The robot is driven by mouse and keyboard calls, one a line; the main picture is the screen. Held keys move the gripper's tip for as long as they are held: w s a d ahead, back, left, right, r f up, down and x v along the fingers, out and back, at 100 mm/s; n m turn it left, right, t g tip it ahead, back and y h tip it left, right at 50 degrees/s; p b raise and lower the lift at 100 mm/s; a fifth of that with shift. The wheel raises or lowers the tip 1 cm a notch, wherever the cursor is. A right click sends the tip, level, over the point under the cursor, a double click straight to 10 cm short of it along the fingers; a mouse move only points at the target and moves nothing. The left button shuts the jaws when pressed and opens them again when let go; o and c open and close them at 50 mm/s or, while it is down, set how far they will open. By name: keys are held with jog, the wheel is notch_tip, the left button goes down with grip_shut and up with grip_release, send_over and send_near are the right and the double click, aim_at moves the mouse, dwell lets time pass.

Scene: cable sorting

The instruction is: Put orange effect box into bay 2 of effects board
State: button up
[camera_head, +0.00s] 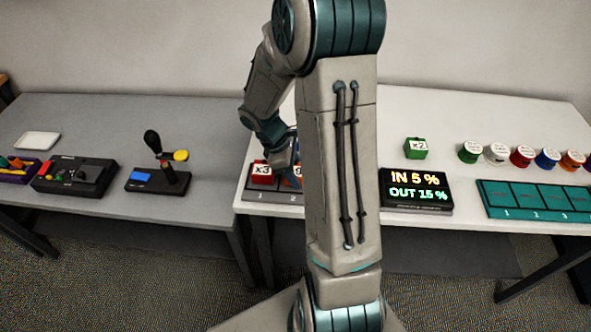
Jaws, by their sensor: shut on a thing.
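The orange effect box (298,171) shows only as a small part beside my arm, with a pale label on its front. My gripper (288,166) reaches down at this box and is shut on it; its fingertips are mostly hidden. The effects board (270,196) is the low grey board under them, with numbers 1 and 2 showing on its front edge. The box is at bay 2, but whether it rests in the bay or hangs above it I cannot tell. A red box (262,174) marked x3 stands in bay 1. My arm hides the board's right part.
A green x2 box (416,148) stands behind a display (416,191) reading IN 5 %, OUT 15 %. Several coloured pots (522,156) stand behind a teal numbered board (535,200). A joystick device (160,177) and a black console (75,176) are on the grey table.

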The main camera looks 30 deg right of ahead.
jog(key=shift+f, duration=0.1)
jog(key=shift+f, duration=0.15)
jog(key=o, duration=1)
jog(key=shift+o, duration=0.2)
jog(key=shift+r, duration=0.25)
jog(key=v, duration=1.2)
jog(key=s+a+r+m+t+y, duration=0.2)
jog(key=s+a+r+m, duration=0.1)
jog(key=s, duration=0.4)
jog(key=s+a+r+m+t+y, duration=0.1)
jog(key=s+a+r+m+t, duration=0.2)
jog(key=s+a+m, duration=0.2)
jog(key=shift+s+r+m+t+y, duration=0.3)
jog(key=shift+s+m+y, duration=0.1)
jog(key=shift+s+m, duration=1.25)
